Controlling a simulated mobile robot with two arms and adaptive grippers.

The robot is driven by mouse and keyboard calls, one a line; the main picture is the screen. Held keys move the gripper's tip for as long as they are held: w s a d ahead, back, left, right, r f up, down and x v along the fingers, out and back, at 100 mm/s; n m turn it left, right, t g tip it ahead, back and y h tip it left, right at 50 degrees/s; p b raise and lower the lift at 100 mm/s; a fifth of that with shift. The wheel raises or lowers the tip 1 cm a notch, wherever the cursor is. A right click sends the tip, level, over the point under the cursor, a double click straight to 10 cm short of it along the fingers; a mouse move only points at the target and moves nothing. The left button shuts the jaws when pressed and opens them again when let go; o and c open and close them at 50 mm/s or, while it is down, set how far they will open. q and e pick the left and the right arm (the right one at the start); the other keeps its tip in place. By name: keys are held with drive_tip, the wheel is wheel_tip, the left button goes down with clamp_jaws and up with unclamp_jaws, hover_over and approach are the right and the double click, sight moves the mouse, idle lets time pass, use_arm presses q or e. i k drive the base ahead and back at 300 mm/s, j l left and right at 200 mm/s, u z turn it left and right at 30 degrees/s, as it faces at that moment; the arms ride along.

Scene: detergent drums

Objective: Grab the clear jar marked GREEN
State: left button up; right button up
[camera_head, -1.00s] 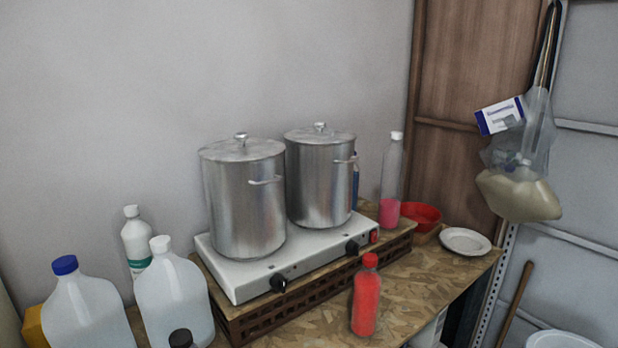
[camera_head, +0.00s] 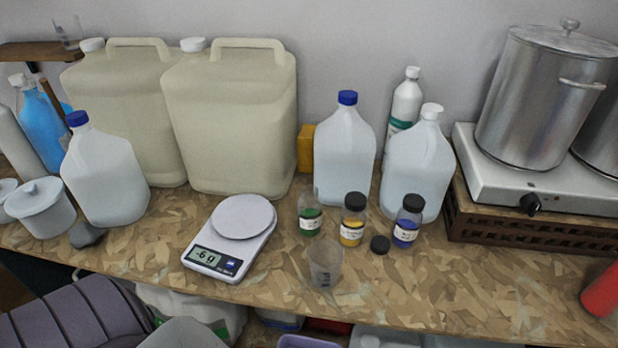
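A clear jar with green contents (camera_head: 310,214) and a white label stands upright on the worktop, left of two similar jars. It has no cap on it, and its label is too small to read. A jar with yellow contents (camera_head: 354,220) and a jar with blue contents (camera_head: 407,222) stand to its right, both with black caps. A loose black cap (camera_head: 380,245) lies between and in front of those two. Neither of my grippers is in view.
A kitchen scale (camera_head: 236,236) stands left of the jars. A clear empty cup (camera_head: 324,264) stands just in front of the green jar. Clear jugs (camera_head: 344,155) and large beige canisters (camera_head: 230,120) stand behind. The worktop (camera_head: 450,285) is free at front right.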

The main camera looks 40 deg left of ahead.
sight(309, 206)
drive_tip(key=j+u, duration=0.1)
drive_tip(key=u, duration=0.8)
drive_tip(key=k, duration=0.05)
